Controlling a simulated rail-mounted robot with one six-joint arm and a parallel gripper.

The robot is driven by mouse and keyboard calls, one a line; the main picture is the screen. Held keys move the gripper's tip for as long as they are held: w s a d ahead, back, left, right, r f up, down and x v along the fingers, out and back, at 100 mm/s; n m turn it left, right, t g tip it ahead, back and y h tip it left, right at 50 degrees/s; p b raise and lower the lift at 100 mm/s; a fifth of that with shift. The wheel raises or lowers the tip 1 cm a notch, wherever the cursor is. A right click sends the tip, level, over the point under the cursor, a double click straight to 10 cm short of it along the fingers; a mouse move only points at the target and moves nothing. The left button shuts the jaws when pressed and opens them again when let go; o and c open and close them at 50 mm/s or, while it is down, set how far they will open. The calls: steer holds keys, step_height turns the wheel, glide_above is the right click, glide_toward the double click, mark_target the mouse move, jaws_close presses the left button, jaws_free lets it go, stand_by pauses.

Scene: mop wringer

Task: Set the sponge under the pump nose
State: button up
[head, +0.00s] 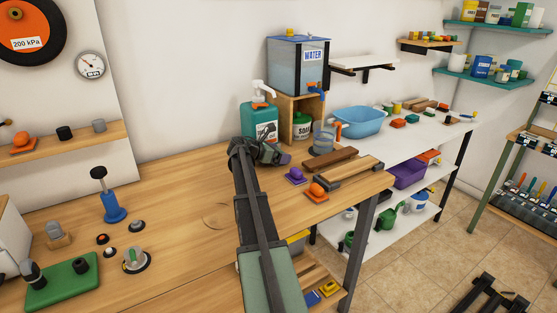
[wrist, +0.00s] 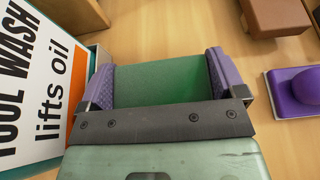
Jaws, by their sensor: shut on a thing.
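The green pump bottle (head: 259,124) with a white pump top (head: 262,92) stands at the back of the wooden bench. In the wrist view its white "TOOL WASH" label (wrist: 35,85) is at the left, close beside my left finger. My gripper (head: 270,155) is low in front of the bottle. In the wrist view my gripper (wrist: 163,78) has its purple-padded fingers on both sides of a green block, seemingly the sponge (wrist: 160,84), and is shut on it. The sponge is hidden in the head view. I cannot tell whether it touches the bench. The pump nose is outside the wrist view.
A wooden box (head: 306,110) holds a soap bottle and carries the water tank (head: 298,66). Right of my gripper are a purple knob block (head: 295,176), a brown block (head: 331,160) and an orange knob block (head: 317,191). The bench left of my arm is clear nearby.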

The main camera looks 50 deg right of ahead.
steer(key=shift+f, duration=0.1)
steer(key=o, duration=0.7)
steer(key=shift+a+r, duration=0.1)
steer(key=shift+r, duration=0.3)
steer(key=p+v, duration=0.4)
steer(key=v, duration=0.7)
steer(key=shift+p, duration=0.3)
steer(key=shift+w+a, duration=0.2)
steer(key=shift+a, duration=0.15)
